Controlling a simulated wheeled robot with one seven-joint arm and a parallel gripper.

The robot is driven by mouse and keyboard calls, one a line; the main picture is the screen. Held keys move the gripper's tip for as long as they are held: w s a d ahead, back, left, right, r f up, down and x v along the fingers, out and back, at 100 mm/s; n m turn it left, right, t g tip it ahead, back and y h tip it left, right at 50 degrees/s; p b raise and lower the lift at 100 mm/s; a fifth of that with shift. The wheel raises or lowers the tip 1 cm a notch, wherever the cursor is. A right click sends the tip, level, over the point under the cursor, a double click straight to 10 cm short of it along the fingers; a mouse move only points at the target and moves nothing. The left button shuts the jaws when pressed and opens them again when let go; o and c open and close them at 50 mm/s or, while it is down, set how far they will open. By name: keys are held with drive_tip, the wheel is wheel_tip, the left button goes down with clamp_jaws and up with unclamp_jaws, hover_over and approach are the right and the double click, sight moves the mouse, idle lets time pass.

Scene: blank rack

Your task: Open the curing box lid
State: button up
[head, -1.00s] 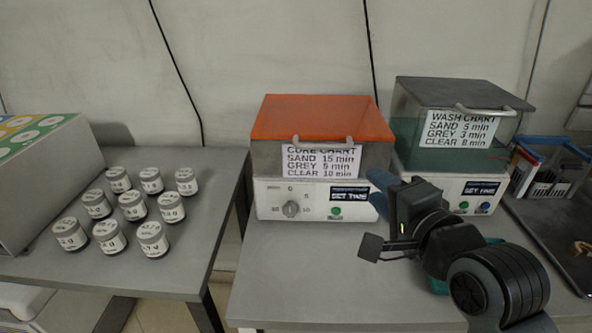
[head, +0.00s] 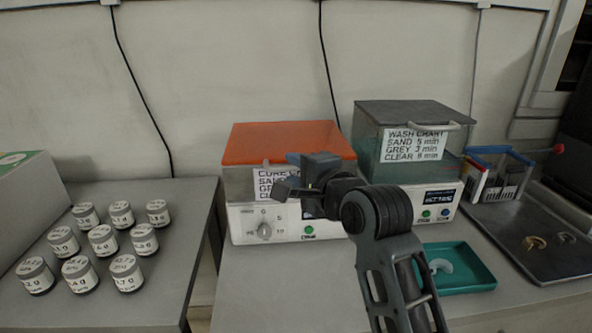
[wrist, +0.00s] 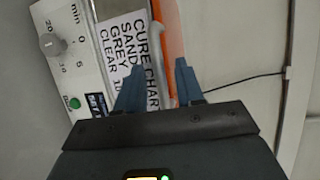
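The curing box (head: 236,186) stands on the right-hand bench with its orange lid (head: 290,142) shut. Its cure chart label and dial panel face the front. The pale handle bar (wrist: 160,45) shows near and between the fingertips. I cannot tell whether they touch it.
A wash box (head: 400,180) with a dark lid stands close on the right. A teal tray (head: 470,283) with a pale curved piece lies in front of it. Several labelled jars (head: 103,240) stand on the left bench. A dark tray (head: 550,262) lies far right.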

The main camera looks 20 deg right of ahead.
drive_tip(key=shift+w, duration=0.15)
drive_tip(key=shift+c, duration=0.4)
clamp_jaws()
